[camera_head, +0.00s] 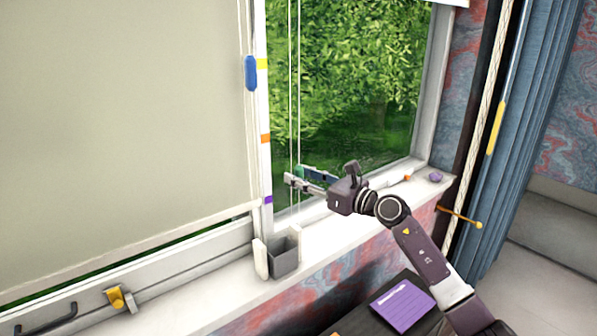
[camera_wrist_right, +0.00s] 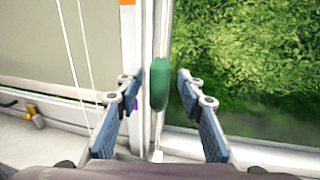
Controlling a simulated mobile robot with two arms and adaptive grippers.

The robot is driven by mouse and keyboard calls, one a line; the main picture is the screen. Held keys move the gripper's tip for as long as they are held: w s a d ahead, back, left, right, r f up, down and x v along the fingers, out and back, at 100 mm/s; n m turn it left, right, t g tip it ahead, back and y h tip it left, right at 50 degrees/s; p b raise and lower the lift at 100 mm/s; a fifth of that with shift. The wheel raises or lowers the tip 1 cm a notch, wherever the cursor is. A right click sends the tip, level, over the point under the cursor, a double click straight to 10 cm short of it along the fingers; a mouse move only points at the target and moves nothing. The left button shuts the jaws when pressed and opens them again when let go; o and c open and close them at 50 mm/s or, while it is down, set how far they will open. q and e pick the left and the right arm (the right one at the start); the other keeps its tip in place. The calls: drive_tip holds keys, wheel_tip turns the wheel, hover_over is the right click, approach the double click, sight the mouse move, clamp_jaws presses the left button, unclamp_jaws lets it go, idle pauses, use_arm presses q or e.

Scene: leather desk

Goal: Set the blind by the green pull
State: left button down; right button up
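The green pull (camera_wrist_right: 159,84) hangs upright on its cord in the right wrist view. It is between the two fingers of my right gripper (camera_wrist_right: 158,82), with a visible gap on each side. In the head view my right gripper (camera_head: 297,176) reaches left in front of the window, and only a bit of green (camera_head: 300,171) shows by its fingertips. A pale blind (camera_head: 120,120) covers most of the left window. A white edge (camera_head: 450,2) shows at the top of the uncovered right window. My left gripper is not in view.
A blue pull (camera_head: 251,73) hangs beside yellow (camera_head: 262,63), orange (camera_head: 265,138) and purple (camera_head: 268,199) marks on the frame. A grey cup (camera_head: 284,258) stands on the sill below. A purple notepad (camera_head: 402,306) lies on the dark desk. A rope and blue curtain (camera_head: 530,110) are at right.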

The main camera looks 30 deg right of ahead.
drive_tip(key=shift+w+a, duration=0.15)
drive_tip(key=shift+w, duration=0.25)
clamp_jaws()
